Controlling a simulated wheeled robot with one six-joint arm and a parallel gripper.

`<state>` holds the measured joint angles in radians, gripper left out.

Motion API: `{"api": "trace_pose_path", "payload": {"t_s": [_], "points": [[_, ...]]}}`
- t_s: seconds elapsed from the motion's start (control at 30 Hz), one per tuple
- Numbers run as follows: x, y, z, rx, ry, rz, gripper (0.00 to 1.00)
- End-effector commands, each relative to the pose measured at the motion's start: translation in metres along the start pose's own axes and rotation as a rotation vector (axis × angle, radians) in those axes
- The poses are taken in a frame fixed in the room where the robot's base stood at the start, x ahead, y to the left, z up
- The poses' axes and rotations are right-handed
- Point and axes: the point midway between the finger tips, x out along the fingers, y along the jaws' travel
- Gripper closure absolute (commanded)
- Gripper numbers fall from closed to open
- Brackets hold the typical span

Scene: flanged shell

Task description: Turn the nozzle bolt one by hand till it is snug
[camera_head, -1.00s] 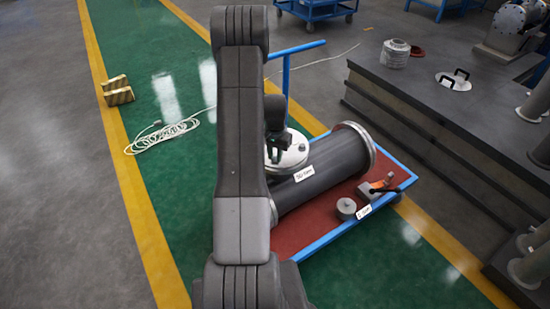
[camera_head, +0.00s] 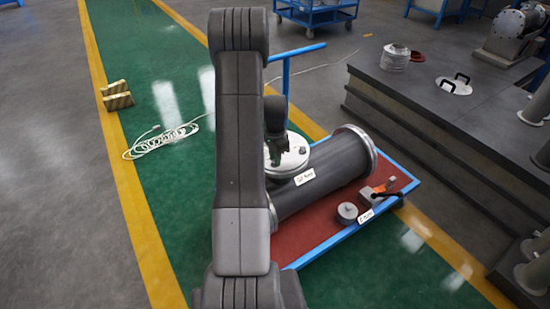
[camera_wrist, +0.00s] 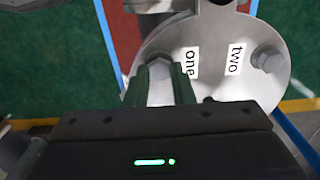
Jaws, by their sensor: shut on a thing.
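The nozzle cover (camera_head: 296,157) is a round light metal plate on top of the dark shell (camera_head: 335,172). In the wrist view the cover (camera_wrist: 222,82) bears labels "one" and "two". My gripper (camera_wrist: 160,84) is beside label "one", its fingers shut on bolt one (camera_wrist: 159,92), a pale metal piece between them. How far the bolt is seated is hidden by the fingers. A second bolt head (camera_wrist: 268,57) sits by label "two". In the head view my gripper (camera_head: 276,150) is over the cover's left part, and bolt one is too small to make out.
The shell lies on a red-topped cart (camera_head: 308,240) with a blue frame. A grey round part (camera_head: 347,212) and an orange-and-grey tool (camera_head: 380,191) lie on it. A dark raised platform (camera_head: 440,110) stands right. A white cable (camera_head: 165,140) lies on the green floor.

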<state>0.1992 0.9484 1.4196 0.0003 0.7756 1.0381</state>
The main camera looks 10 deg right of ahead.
Motion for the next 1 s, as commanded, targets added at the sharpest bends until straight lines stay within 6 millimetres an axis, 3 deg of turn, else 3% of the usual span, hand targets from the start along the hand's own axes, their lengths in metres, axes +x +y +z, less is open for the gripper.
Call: {"api": "trace_pose_path", "payload": {"t_s": [0.37,0.4,0.5,0.83,1.0], "points": [[-0.004,-0.003,-0.002,0.002,0.006,-0.008,1.0],[-0.004,-0.003,-0.002,0.002,0.006,-0.008,0.74],[-0.004,-0.002,-0.002,0.002,0.005,-0.006,0.56],[-0.004,-0.001,-0.001,0.002,0.003,-0.004,0.56],[-0.027,-0.002,-0.001,0.002,0.004,-0.006,0.56]]}}
